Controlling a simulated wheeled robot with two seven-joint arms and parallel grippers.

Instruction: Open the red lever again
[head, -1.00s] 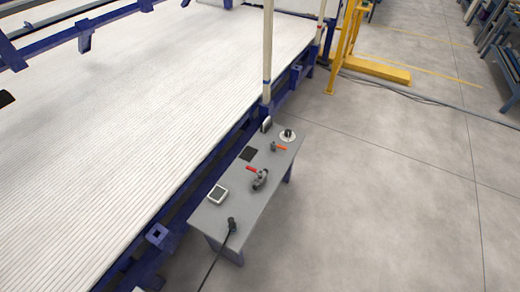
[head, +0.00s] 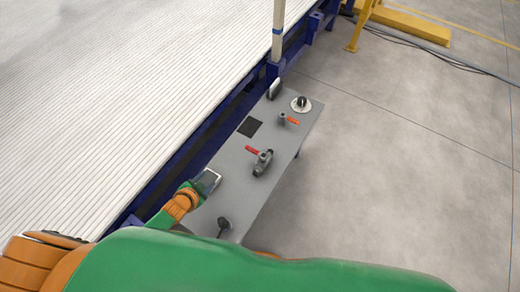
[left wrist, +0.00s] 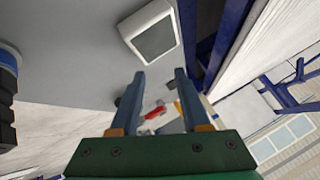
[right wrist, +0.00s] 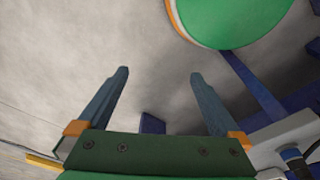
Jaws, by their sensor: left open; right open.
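The red lever (head: 252,150) sits on a dark grey valve (head: 263,162) in the middle of the grey table (head: 238,180). It juts toward the upper left from the valve. In the left wrist view the red lever (left wrist: 155,113) shows between my fingers, farther off. My left gripper (left wrist: 158,76) is open and empty, above the table beside a white box with a grey screen (left wrist: 154,33). In the head view it is at the table's left edge, short of the valve. My right gripper (right wrist: 158,75) is open and empty over the floor; the head view does not show it.
An orange lever (head: 292,122) on a small fitting, a round white plate with a dark knob (head: 301,103) and a black square (head: 249,127) are farther along the table. A dark connector (head: 224,223) is near. The ribbed white bed (head: 120,110) borders the left.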

